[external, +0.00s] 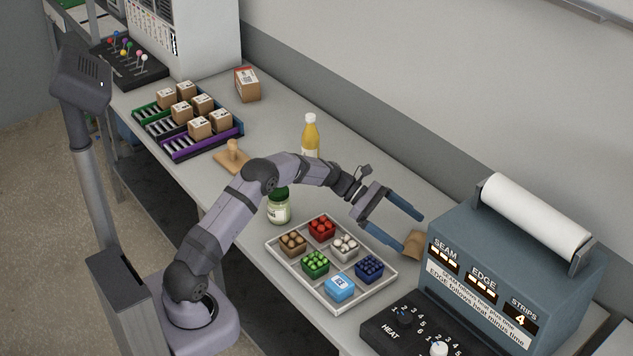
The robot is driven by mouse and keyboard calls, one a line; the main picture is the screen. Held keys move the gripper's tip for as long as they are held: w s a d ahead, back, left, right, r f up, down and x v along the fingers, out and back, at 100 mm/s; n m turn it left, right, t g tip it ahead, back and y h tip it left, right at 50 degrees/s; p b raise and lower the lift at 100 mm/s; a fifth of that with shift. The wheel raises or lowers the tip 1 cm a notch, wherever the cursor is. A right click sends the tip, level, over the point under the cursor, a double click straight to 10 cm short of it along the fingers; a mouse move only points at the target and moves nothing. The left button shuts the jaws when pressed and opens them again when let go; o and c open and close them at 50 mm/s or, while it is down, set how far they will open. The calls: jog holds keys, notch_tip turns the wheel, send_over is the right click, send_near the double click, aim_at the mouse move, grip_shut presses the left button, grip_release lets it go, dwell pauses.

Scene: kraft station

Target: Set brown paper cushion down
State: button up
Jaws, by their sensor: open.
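The brown paper cushion (414,244) is a small tan piece at the left side of the blue-grey sealing machine. It appears to rest on the table, tilted, though its contact with the table is hard to see. My gripper (414,227) reaches toward it from the left, with its two blue fingers spread apart. The lower fingertip is at the cushion's upper left edge in the picture; I cannot tell whether they touch.
A metal tray (300,287) of small filled boxes lies in front of the gripper. The sealing machine (459,264) with its paper roll (535,215) stands at right, a dial box (383,338) in front. A jar (279,210) and a yellow bottle (311,140) stand further back.

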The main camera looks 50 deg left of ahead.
jog(key=b+v, duration=0.1)
jog(key=v, duration=0.7)
jog(key=shift+s+a+r, duration=0.15)
jog(key=shift+a, duration=0.2)
